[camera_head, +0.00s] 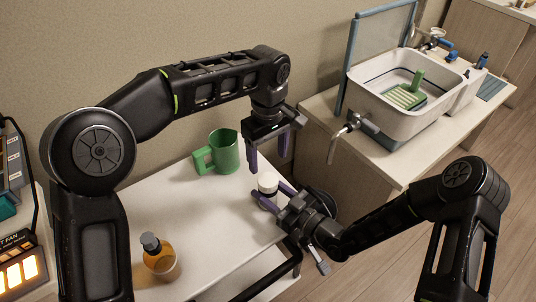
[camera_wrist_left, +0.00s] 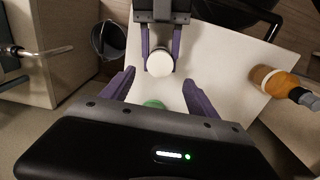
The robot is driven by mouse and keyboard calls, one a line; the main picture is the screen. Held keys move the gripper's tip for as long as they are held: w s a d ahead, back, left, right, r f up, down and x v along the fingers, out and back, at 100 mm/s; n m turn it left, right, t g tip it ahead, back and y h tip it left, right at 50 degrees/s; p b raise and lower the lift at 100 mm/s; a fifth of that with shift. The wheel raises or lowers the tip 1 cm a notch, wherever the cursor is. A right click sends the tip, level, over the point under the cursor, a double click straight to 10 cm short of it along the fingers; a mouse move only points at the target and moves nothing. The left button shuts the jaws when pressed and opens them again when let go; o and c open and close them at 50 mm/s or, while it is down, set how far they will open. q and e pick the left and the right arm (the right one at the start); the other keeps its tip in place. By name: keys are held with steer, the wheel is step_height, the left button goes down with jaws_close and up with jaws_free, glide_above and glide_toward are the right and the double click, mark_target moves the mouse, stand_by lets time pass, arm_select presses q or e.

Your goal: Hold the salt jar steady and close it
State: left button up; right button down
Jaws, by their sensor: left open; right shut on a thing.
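The salt jar (camera_head: 268,184) is small with a white top and stands at the table's right edge. My right gripper (camera_head: 270,192) is shut on it, one purple finger on each side. In the left wrist view, the jar's round white top (camera_wrist_left: 159,63) shows between the right gripper's fingers. Whether that top is a lid sitting fully closed, I cannot tell. My left gripper (camera_head: 268,163) is open and empty, fingers pointing down, above and just behind the jar. Its fingers (camera_wrist_left: 160,93) also show in the left wrist view, apart from the jar.
A green mug (camera_head: 224,152) stands at the back of the white table (camera_head: 215,215). An orange bottle with a dark cap (camera_head: 159,256) stands at the front left. A sink basin (camera_head: 400,95) is on the right counter. A dark bucket (camera_wrist_left: 108,40) is beyond the table edge.

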mark_target(268, 179)
arm_select(q)
steer(key=shift+f, duration=0.1)
steer(key=shift+f, duration=3.95)
